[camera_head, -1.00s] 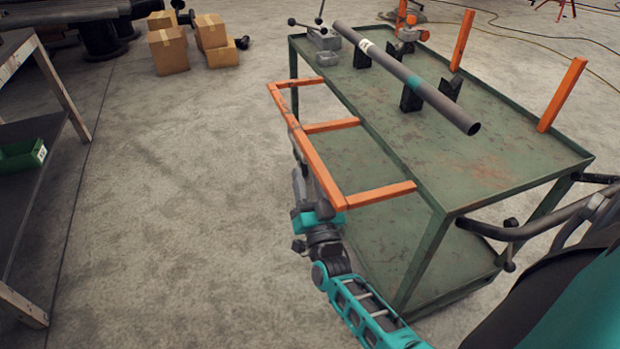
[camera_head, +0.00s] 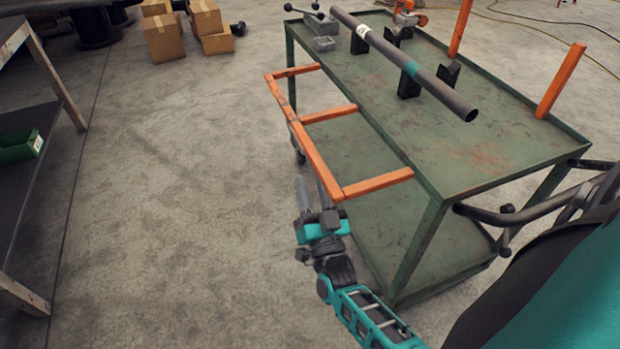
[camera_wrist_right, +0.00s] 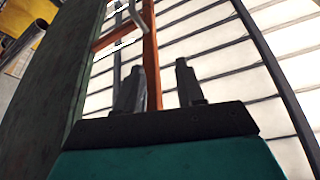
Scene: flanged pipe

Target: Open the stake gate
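The stake gate is an orange frame (camera_head: 312,149) along the left side of the green cart (camera_head: 440,120) in the head view. It sticks out sideways from the cart's top edge, with a long outer rail and three crossbars. My right gripper (camera_head: 317,190) is by the near end of the outer rail and looks a little below it. Its two fingers are apart and empty. In the right wrist view the open fingers (camera_wrist_right: 158,88) show with an orange bar (camera_wrist_right: 151,55) seen between and beyond them. I cannot tell whether they touch it. My left gripper is not in view.
A grey pipe (camera_head: 405,65) rests on black supports on the cart top. Orange posts (camera_head: 561,80) stand at the cart's far side. A dark shelf (camera_head: 25,190) with a green bin (camera_head: 18,150) is at left. The floor between is clear.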

